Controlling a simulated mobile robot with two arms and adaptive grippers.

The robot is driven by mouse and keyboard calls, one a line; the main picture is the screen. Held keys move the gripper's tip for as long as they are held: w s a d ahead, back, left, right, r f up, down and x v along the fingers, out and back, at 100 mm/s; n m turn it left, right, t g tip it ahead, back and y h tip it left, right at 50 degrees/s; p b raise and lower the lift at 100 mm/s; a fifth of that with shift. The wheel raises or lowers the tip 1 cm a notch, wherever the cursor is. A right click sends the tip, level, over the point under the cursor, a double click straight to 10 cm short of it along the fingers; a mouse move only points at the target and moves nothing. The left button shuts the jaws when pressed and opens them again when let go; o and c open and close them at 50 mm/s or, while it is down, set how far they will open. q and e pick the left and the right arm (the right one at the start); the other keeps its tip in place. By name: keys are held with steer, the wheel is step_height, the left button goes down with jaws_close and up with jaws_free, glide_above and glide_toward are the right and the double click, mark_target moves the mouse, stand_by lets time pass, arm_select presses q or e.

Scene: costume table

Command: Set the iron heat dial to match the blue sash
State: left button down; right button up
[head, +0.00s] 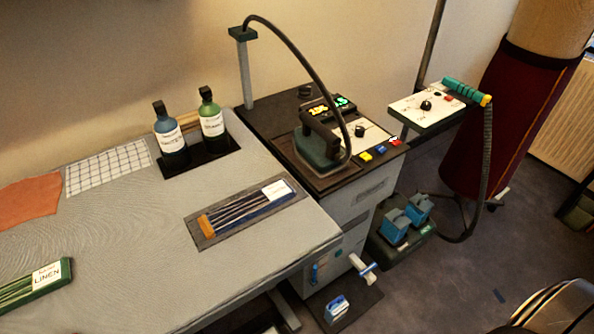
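The blue sash (262,204) lies folded on a dark mat on the table, with a white label at its right end and an orange-brown left end. The label text is too small to read. The iron (318,147) rests on the dark station right of the table, with a hose arching to it. Beside it, a black dial (360,131) sits on a white panel. A second black dial (426,105) sits on a separate white control box. I cannot tell either dial's setting or which is the heat dial. Neither gripper is in view.
A green bundle (35,284) labelled linen lies at the table's left. Two bottles (212,127) stand in a dark tray. Lit yellow and green displays (330,107) sit behind the iron; coloured buttons (380,149) line its front. Blue pedals (395,222) are on the floor. The table's front is clear.

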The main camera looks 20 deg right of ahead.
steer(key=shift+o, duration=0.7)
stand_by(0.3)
